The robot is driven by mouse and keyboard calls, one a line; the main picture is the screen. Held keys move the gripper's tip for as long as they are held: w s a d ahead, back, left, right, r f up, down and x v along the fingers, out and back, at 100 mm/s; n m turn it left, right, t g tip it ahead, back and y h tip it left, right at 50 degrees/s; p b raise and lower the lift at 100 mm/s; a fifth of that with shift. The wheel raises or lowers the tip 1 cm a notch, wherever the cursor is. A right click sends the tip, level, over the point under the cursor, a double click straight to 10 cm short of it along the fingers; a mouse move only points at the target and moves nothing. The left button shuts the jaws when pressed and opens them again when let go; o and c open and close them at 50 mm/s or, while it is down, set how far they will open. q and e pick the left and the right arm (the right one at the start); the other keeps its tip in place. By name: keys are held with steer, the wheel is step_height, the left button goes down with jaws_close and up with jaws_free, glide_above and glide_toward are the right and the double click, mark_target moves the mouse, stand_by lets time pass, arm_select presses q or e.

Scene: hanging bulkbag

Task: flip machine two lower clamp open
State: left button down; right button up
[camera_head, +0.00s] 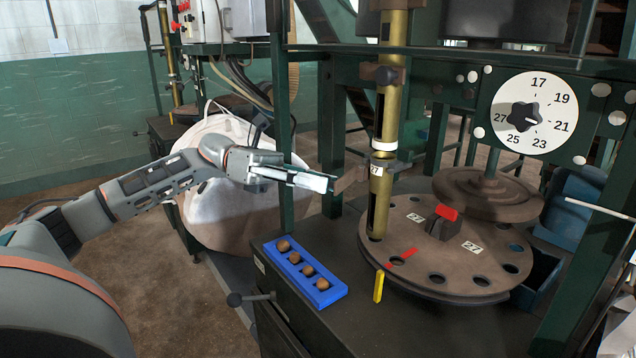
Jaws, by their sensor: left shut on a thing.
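My left arm reaches in from the left, and my left gripper (318,183) is in front of a green post of the machine frame. My right gripper is not in view.
A blue tray (322,291) with several brown balls sits on the dark bench. Right of it stand a round plate with holes (460,262), a brass tube (382,140) and a numbered dial (551,98). A black-knobbed handle (236,299) sticks out from the bench's left side.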

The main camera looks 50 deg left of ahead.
arm_select(q)
steer(key=shift+r, duration=0.2)
steer(key=c, duration=1.8)
jaws_free()
steer(key=shift+c, duration=0.2)
steer(key=shift+f, duration=0.1)
steer(key=v, duration=1.2)
